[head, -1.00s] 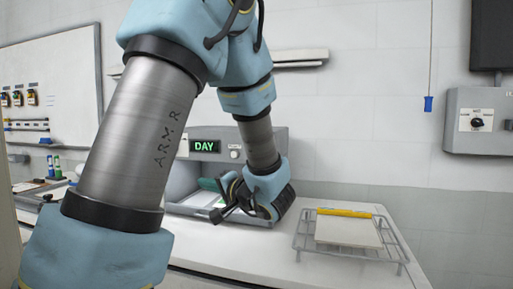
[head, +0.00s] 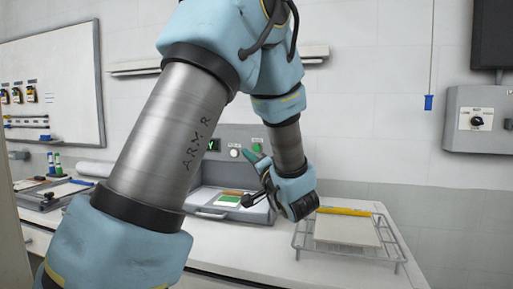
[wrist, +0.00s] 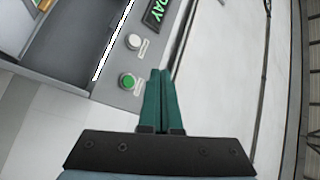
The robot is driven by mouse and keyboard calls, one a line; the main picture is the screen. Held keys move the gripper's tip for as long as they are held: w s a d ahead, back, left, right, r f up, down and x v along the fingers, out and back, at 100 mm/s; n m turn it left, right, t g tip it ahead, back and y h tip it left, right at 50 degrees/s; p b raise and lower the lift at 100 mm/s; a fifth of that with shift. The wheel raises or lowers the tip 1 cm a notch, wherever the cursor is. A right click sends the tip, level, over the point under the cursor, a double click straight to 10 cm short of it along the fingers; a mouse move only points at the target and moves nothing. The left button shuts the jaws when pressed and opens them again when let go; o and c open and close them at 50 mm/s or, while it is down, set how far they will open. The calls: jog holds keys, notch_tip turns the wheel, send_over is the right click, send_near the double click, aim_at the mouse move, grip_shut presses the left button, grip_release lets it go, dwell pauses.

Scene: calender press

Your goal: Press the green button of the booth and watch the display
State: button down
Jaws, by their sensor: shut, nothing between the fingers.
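The booth (head: 285,140) is a grey unit on the bench, with a dark display, a white button and a green button along its top panel. The white button (wrist: 134,41) lies between the display and the green button (wrist: 128,80). The green button also shows in the head view (head: 257,147). My gripper (wrist: 160,74) has its teal fingers shut and empty. In the wrist view their tips appear just right of the green button; I cannot tell the gap.
A wire rack (head: 388,250) holding a pale board and a yellow bar stands on the bench to the right. A card with a green patch (head: 230,199) lies in the booth opening. A grey switch box (head: 478,120) hangs on the right wall. Pens and trays stand at left.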

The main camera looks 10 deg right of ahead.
aim_at(257, 148)
jog(key=w+d, duration=0.3)
jog(key=w, duration=0.3)
jog(key=shift+w+d, duration=0.15)
jog(key=shift+d, duration=0.05)
jog(key=shift+p, duration=0.3)
jog(key=shift+w+d+f+b, duration=0.15)
jog(key=shift+w+b, duration=0.1)
jog(key=shift+b, duration=0.5)
dwell(1.1)
jog(key=shift+w, duration=0.1)
jog(key=shift+w+d+b, duration=0.25)
jog(key=shift+w+b, duration=0.1)
jog(key=shift+b, duration=0.25)
dwell(0.7)
jog(key=shift+s, duration=0.15)
jog(key=shift+s+a+b, duration=0.4)
jog(key=shift+s+b, duration=0.15)
jog(key=shift+b, duration=0.35)
jog(key=shift+s, duration=0.1)
